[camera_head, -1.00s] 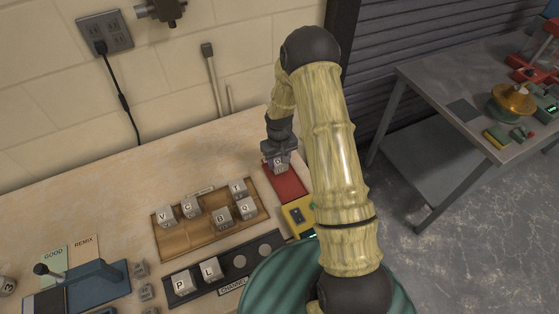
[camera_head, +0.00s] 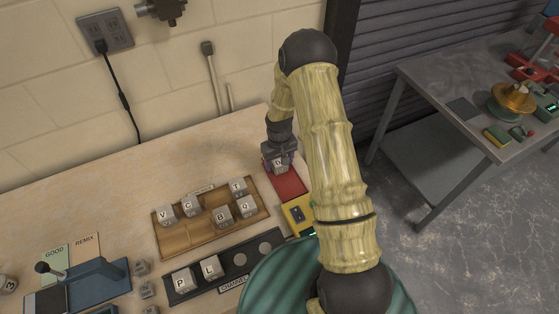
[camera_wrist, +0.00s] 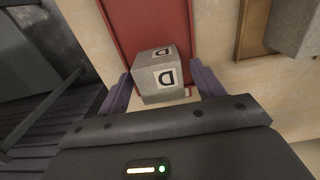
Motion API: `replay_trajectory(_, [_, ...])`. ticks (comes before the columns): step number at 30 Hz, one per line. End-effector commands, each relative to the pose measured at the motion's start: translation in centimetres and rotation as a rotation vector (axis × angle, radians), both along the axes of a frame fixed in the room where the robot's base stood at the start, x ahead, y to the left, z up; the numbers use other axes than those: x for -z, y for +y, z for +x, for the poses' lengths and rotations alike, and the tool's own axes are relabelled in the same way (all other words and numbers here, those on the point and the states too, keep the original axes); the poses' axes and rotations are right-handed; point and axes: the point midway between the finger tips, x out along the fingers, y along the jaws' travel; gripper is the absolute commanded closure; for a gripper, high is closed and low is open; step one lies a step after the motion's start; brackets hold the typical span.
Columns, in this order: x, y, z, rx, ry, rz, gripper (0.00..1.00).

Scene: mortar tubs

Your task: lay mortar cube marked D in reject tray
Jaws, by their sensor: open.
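The grey mortar cube marked D (camera_wrist: 158,72) rests on the red reject tray (camera_wrist: 185,20), near one end of it, in the wrist view. My gripper (camera_wrist: 158,95) is open, its two purple fingers on either side of the cube with gaps visible. In the head view the cube (camera_head: 280,167) shows just below my gripper (camera_head: 279,161) at the far end of the red tray (camera_head: 288,185). Whether the cube lies fully flat on the tray is hard to tell.
A wooden tray (camera_head: 182,237) with several lettered cubes lies left of the red tray. A black rack (camera_head: 240,260) holds cubes P (camera_head: 182,281) and L (camera_head: 211,267). A yellow device (camera_head: 298,214) sits in front of the red tray. The wall is close behind.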

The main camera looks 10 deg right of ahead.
Motion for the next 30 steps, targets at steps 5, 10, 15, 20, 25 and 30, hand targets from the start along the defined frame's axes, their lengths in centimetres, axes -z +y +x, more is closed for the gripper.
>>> replay_trajectory(5, [-1.4, 0.0, 0.1, 0.001, -0.003, 0.001, 0.33])
replay_trajectory(10, [-3.8, 0.0, 0.2, 0.001, -0.006, 0.0, 0.33])
replay_trajectory(15, [-6.5, 0.0, 0.1, 0.0, -0.005, 0.0, 0.33])
replay_trajectory(20, [-9.3, 0.0, 0.1, 0.001, -0.005, 0.0, 0.33])
replay_trajectory(25, [-11.5, -0.1, 0.1, 0.002, -0.002, 0.0, 0.33])
replay_trajectory(30, [-12.2, 0.3, 0.0, -0.005, 0.0, 0.0, 0.33])
